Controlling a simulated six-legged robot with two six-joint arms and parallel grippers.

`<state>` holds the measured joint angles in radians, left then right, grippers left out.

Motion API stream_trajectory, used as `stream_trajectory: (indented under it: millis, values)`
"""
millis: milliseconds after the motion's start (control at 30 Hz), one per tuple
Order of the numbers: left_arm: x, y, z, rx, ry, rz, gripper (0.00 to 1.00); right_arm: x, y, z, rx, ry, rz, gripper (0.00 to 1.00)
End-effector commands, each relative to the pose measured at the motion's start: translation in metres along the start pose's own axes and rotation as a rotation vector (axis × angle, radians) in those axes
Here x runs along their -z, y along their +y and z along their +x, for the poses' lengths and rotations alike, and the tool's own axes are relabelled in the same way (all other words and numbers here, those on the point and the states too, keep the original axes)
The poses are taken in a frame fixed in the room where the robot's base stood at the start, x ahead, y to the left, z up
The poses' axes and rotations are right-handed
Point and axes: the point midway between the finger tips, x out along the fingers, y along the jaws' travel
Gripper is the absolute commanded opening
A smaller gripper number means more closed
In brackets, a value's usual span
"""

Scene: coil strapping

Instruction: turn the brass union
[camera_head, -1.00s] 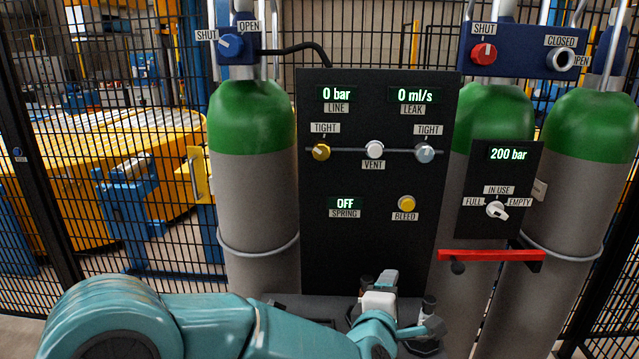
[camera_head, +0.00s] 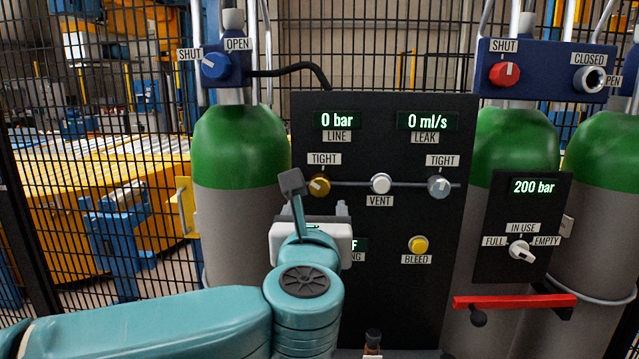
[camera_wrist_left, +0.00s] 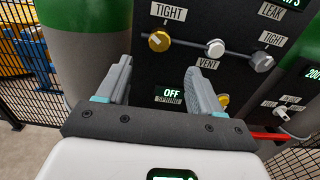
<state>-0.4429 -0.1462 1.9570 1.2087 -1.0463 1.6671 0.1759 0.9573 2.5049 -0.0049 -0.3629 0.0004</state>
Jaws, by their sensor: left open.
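The brass union (camera_head: 319,185) is a gold knob with a pale pointer mark at the left of the thin pipe on the black panel, under a TIGHT label. It also shows in the left wrist view (camera_wrist_left: 159,41), ahead of the fingers and above the gap between them. My right gripper is not in view.
The black panel (camera_head: 385,300) also carries a white VENT knob (camera_head: 381,183), a silver union (camera_head: 438,187) and a yellow BLEED button (camera_head: 418,245). Green-topped cylinders flank it. A red bar (camera_head: 515,301) juts out at the lower right. LINE reads 0 bar.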

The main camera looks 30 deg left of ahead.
Motion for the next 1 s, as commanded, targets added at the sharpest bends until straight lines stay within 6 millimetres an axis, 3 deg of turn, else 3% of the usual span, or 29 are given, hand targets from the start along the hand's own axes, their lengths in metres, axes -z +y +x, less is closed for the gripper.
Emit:
stream_trajectory:
  millis: [300, 500, 700, 933, 1000]
  values:
    - [-0.002, 0.001, 0.077, -0.003, 0.002, 0.004, 0.66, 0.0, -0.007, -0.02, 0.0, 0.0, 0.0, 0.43]
    - [-0.001, 0.0, 0.11, -0.001, 0.001, 0.005, 0.66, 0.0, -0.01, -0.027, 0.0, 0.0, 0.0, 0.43]
    - [0.0, 0.001, 0.123, 0.001, 0.0, 0.002, 0.66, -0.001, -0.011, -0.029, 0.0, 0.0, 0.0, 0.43]
    - [0.0, 0.0, 0.123, 0.001, 0.0, 0.003, 0.66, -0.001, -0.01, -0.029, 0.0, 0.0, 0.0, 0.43]
    - [0.0, 0.0, 0.123, 0.001, 0.0, 0.003, 0.43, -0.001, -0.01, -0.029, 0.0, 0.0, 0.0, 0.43]
